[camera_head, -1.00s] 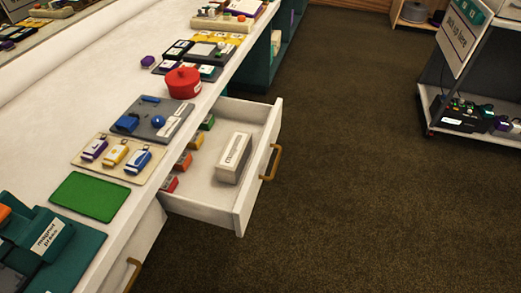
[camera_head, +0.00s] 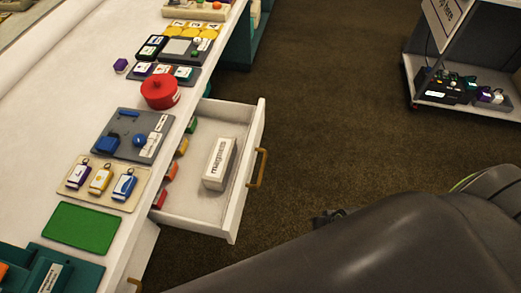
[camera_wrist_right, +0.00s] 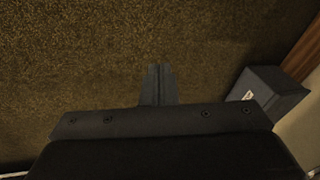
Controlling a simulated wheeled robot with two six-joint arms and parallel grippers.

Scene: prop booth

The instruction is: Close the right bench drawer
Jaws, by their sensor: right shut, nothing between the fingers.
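The white bench drawer (camera_head: 238,205) stands pulled out from the bench, with its brass handle (camera_head: 258,168) on the front facing right. Inside it are a white box labelled "magnets" (camera_head: 218,163) and several small coloured blocks along the bench side. My right arm crosses the lower right of the head view, and part of its gripper shows dark at its tip, right of and apart from the drawer front. In the right wrist view my right gripper (camera_wrist_right: 157,84) is shut and empty above the carpet. My left gripper is not in view.
The bench top (camera_head: 60,150) carries a red pot (camera_head: 160,93), a green mat (camera_head: 83,228), a keychain tray and a grey board. A wheeled cart (camera_head: 470,102) stands at upper right. A dark grey box (camera_wrist_right: 268,88) shows in the wrist view. Open carpet lies right of the drawer.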

